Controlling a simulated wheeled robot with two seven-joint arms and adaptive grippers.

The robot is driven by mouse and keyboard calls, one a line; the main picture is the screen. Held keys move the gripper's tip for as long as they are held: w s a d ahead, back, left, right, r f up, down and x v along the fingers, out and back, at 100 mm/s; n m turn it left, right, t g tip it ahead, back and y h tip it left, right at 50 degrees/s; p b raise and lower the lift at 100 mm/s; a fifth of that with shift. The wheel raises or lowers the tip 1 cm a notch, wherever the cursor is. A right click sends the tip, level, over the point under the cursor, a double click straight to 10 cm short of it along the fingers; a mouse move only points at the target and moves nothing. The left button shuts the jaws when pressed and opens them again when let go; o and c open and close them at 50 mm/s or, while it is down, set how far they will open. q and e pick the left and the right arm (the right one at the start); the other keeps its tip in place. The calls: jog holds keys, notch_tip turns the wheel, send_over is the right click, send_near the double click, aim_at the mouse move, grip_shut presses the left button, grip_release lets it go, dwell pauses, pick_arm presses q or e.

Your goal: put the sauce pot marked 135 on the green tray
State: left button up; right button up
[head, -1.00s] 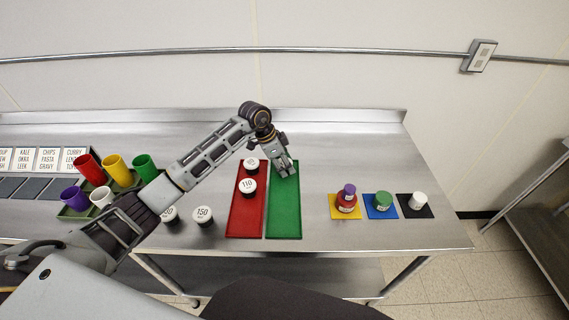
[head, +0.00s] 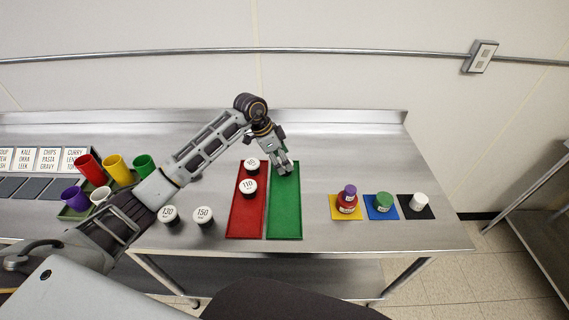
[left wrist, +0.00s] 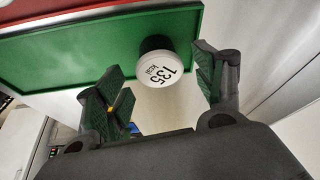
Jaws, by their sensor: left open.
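The sauce pot marked 135 (left wrist: 158,68), with a white lid and dark body, shows in the left wrist view at the edge of the green tray (left wrist: 75,55); it appears to stand on it. The green tray (head: 284,215) also shows in the head view, where my gripper hides the pot. My left gripper (head: 284,170) is over the far end of that tray. In the left wrist view its fingers (left wrist: 163,90) are spread apart, with the pot ahead of and between them; no contact shows. My right gripper is not in view.
The red tray (head: 246,222) beside it holds a pot marked 110 (head: 249,188) and another behind. Pots marked 130 (head: 168,214) and 150 (head: 204,215) stand on the counter. Coloured cups (head: 116,166) are at left; coloured mats (head: 343,212) with pots are at right.

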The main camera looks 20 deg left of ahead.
pick_arm(q)
jog(key=v, duration=0.9)
jog(key=shift+r, duration=0.1)
jog(key=shift+s+a, duration=0.1)
jog(key=shift+a, duration=0.05)
